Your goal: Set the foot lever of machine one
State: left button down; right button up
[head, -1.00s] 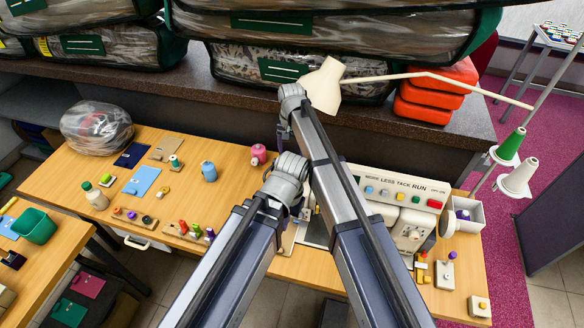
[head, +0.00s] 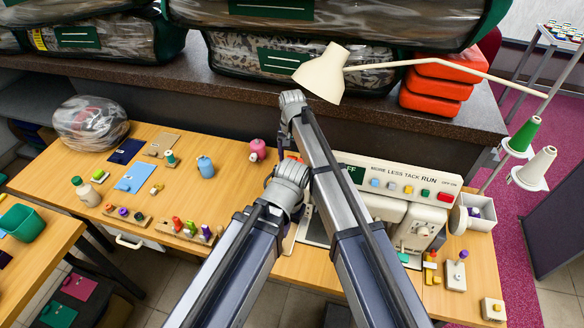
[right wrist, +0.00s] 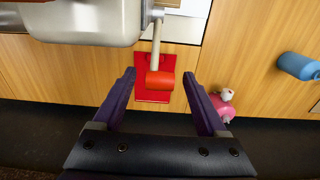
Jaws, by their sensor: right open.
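The white sewing machine (head: 415,222) stands at the right of the wooden table, its front panel reading "MORE LESS TACK RUN". In the right wrist view, its grey-white body (right wrist: 80,20) fills the top left. A lever with a pale rod and a red cylindrical end (right wrist: 160,80) sits over a red plate (right wrist: 153,97). My right gripper (right wrist: 159,76) is open, one purple finger on either side of the red end, with gaps on both sides. Both arms cross the head view and cover part of the machine's left side. Neither gripper shows there.
A pink spool (right wrist: 223,105) lies just right of my right finger, with a blue bottle (right wrist: 300,66) farther right. A cream lamp (head: 322,72) hangs above the machine. Bagged comforters (head: 290,65) and red boxes (head: 435,90) lie on the dark shelf behind the table.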

jog(key=shift+f+b, duration=0.4)
jog(key=shift+f, duration=0.45)
grip_shut()
dwell(0.8)
